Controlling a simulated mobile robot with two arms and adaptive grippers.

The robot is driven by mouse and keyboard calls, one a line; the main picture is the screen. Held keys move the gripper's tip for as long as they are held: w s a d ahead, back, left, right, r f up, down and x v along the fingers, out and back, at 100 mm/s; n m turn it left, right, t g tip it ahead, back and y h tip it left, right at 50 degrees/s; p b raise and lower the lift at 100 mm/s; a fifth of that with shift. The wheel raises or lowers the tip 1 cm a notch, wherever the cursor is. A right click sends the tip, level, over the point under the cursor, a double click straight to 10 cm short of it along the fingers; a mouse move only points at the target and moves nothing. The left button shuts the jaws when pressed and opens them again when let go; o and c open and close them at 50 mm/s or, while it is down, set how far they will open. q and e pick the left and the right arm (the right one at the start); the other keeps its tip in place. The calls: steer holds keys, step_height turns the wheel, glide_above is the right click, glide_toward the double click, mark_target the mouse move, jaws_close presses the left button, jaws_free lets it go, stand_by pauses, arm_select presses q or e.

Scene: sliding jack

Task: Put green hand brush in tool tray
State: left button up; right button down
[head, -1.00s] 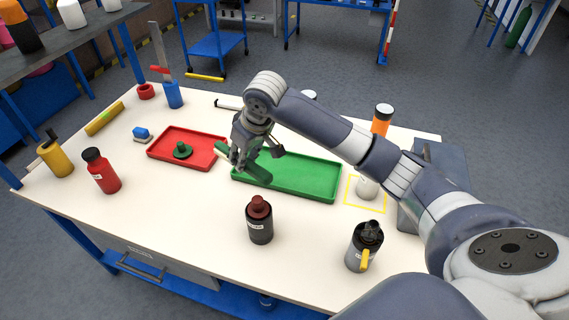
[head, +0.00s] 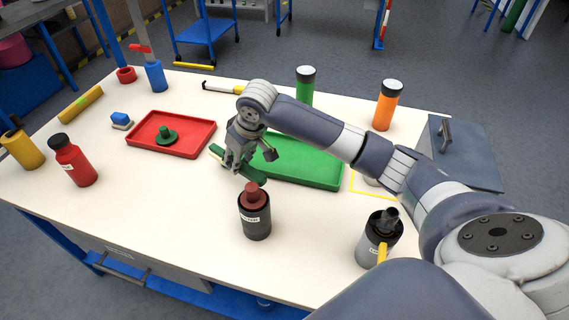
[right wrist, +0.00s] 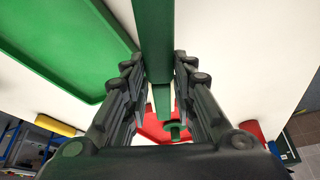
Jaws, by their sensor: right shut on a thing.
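My right gripper (head: 236,166) is shut on the green hand brush (head: 253,175) and holds it above the table, at the left end of the green tray (head: 318,166). The brush also shows in the right wrist view (right wrist: 153,42), running lengthwise between the fingers. My fingers hide its middle in the head view. The red tray (head: 196,146) lies to the left with a green knobbed disc (head: 167,136) in it. The pictures do not tell which tray is the tool tray. My left gripper is not in view.
A dark bottle with a red-brown top (head: 255,216) stands just in front of the brush. A grey bottle (head: 376,240) stands at the front right. Green (head: 305,88) and orange (head: 387,106) bottles stand behind my arm.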

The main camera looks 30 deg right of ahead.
steer(key=shift+d+f, duration=0.25)
steer(key=shift+f, duration=0.05)
steer(key=d, duration=0.5)
steer(key=d+f+p, duration=0.1)
steer(key=d, duration=0.4)
steer(key=d+p, duration=0.1)
steer(key=d, duration=0.4)
steer(key=shift+w+d+f, duration=0.2)
steer(key=shift+w, duration=0.15)
steer(key=shift+f, duration=1.8)
steer(key=c, duration=1.3)
jaws_free()
steer(key=shift+f, duration=0.1)
steer(key=v, duration=1.2)
